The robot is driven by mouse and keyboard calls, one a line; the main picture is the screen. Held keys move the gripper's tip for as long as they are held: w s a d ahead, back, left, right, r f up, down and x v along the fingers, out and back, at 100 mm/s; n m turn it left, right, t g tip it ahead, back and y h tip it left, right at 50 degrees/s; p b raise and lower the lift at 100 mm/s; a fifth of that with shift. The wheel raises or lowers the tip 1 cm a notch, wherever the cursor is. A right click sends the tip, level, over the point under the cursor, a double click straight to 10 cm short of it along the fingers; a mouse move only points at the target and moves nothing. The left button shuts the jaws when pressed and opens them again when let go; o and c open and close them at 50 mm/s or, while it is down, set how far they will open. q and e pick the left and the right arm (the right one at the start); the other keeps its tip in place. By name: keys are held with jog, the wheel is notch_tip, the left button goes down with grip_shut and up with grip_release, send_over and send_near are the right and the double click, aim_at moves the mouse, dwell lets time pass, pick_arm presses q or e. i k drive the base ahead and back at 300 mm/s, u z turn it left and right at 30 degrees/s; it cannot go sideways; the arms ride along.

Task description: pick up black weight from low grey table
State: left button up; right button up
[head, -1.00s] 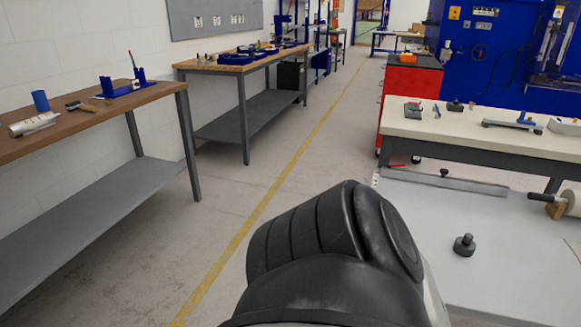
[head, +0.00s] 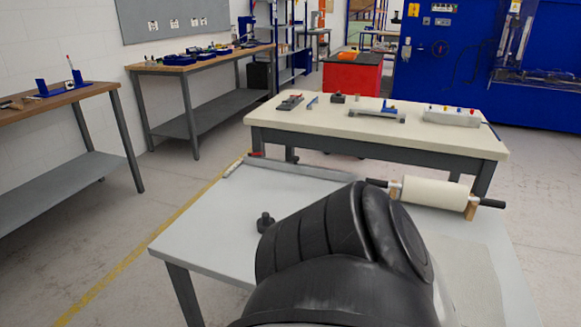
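The black weight (head: 265,222) is a small dark knobbed piece. It stands on the low grey table (head: 205,228), left of the middle of the head view and close to the left edge of my black arm link. That link fills the lower middle of the view and covers part of the table. Neither of my grippers shows, so their distance from the weight cannot be seen.
A rolling pin-like white roller (head: 434,193) rests on wooden supports at the table's back right. A grey bar (head: 300,174) lies along the back edge. A cream-topped table (head: 340,122) with several tools stands behind. Floor is open to the left.

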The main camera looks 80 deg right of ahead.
aim_at(264, 222)
jog(key=z, duration=1.55)
